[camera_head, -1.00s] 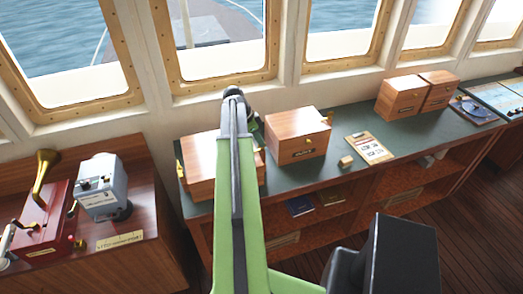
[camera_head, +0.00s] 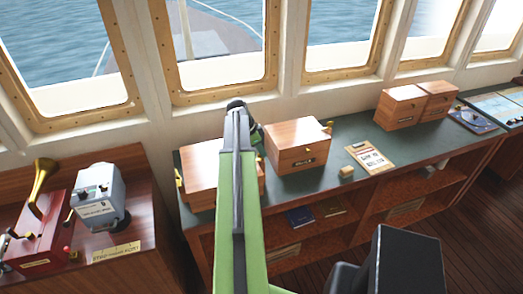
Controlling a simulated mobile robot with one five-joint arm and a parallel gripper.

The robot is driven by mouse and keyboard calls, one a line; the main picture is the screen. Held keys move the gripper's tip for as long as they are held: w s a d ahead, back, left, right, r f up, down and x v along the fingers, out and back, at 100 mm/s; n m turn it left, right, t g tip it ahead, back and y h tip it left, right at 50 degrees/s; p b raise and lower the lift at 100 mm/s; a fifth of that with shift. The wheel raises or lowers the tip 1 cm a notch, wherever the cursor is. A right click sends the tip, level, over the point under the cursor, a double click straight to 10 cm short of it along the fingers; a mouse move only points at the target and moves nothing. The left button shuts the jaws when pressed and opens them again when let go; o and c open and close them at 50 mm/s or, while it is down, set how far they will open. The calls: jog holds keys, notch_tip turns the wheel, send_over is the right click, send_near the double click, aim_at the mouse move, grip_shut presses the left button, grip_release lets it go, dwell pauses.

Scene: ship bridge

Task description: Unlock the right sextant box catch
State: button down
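Two brown wooden boxes stand on the green-topped counter (camera_head: 345,200) near the middle of the view. The left box (camera_head: 200,178) is partly hidden behind my green arm, and a small brass catch (camera_head: 179,178) shows at its left side. The box to its right (camera_head: 296,148) has a dark label on its front and a small brass piece (camera_head: 328,128) at its upper right. My gripper (camera_head: 240,108) is at the far end of my arm, between these two boxes in the picture. Its fingers are mostly hidden by the arm, so their opening and any contact cannot be told.
A clipboard (camera_head: 370,158) and a small wooden block (camera_head: 346,172) lie right of the boxes. Two more wooden boxes (camera_head: 402,106) stand farther right, near charts (camera_head: 495,106). A red device (camera_head: 38,240) and a grey device (camera_head: 98,197) stand on the left cabinet. Windows line the back.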

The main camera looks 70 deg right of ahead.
jog(key=shift+w+a+f+n, duration=0.1)
jog(key=shift+w+a+n, duration=0.1)
jog(key=shift+n, duration=0.2)
jog(key=shift+a+n+t+h, duration=0.1)
jog(key=shift+n+t+h, duration=0.35)
jog(key=shift+n, duration=0.65)
jog(key=n+t, duration=0.1)
jog(key=n, duration=0.1)
jog(key=n+t, duration=0.1)
jog(key=n, duration=0.2)
jog(key=shift+s+h, duration=0.2)
jog(key=shift+h, duration=0.15)
jog(key=n+t, duration=0.1)
jog(key=n, duration=0.2)
jog(key=n+t, duration=0.1)
jog(key=n, duration=0.1)
jog(key=shift+s+n, duration=0.15)
jog(key=shift+n, duration=0.25)
jog(key=shift+n+t+y, duration=0.5)
jog(key=shift+n+t, duration=0.25)
jog(key=shift+n, duration=1.35)
jog(key=c, duration=1.6)
grip_release()
